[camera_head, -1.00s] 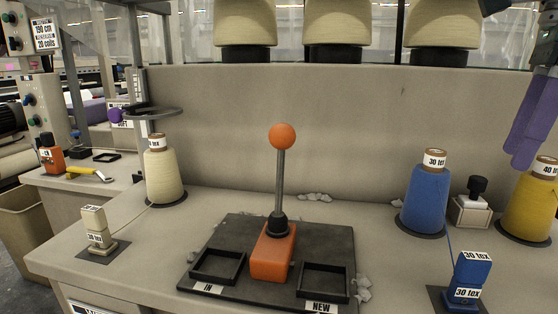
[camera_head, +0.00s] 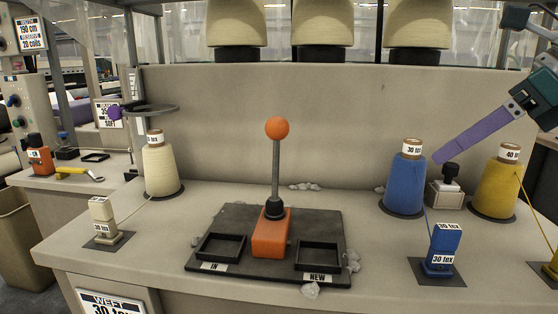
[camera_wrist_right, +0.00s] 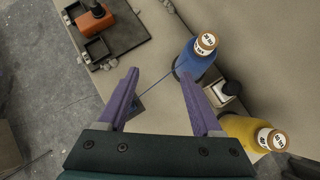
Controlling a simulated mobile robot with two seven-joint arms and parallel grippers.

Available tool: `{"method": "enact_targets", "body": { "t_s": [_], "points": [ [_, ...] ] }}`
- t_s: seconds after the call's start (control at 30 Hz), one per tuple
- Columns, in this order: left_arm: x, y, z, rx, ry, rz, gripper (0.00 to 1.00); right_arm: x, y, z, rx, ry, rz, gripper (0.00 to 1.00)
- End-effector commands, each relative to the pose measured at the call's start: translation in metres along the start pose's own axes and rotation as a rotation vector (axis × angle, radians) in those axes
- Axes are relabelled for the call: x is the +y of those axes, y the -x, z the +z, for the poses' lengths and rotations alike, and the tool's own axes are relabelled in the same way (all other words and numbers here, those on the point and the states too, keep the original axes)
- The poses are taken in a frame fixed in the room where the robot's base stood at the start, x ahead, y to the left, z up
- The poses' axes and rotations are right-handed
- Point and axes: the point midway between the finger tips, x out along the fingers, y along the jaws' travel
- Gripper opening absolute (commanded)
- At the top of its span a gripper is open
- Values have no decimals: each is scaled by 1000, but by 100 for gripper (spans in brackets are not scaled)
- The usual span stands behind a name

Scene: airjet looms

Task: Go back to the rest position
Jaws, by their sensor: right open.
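My right gripper (camera_head: 438,157) has purple fingers and comes in from the right edge, above the table. Its fingertips point left and down, between the blue cone and the yellow cone in the picture. In the right wrist view its two fingers (camera_wrist_right: 160,78) are spread apart with nothing between them. Below them in that view are the table top and the grey floor. My left gripper is not in view.
The table holds a dark plate (camera_head: 212,221) with an orange-knobbed lever (camera_head: 277,128) and two trays. Yarn cones stand around it: cream (camera_head: 160,170), blue (camera_head: 405,182), yellow (camera_head: 496,188). A small black-knobbed block (camera_head: 447,194) stands between blue and yellow. A panel (camera_head: 280,120) rises behind.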

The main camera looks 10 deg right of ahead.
Motion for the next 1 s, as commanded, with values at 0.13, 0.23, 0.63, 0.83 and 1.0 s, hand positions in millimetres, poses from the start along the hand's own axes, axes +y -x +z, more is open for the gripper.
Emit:
{"method": "enact_targets", "body": {
  "t_s": [0.13, 0.23, 0.63, 0.83, 1.0],
  "points": [
    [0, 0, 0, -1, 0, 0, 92, 44, -24, 44, -365, -206, 97, 66],
    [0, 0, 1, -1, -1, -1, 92, 60, -17, 67, -621, -458, 152, 66],
    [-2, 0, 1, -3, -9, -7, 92, 22, 24, -66, -1125, -1852, -111, 66],
    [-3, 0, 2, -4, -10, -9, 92, 51, 34, -177, -1068, -2286, -490, 66],
    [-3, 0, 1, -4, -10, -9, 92, 88, 50, -242, -971, -2465, -791, 66]
  ]
}}
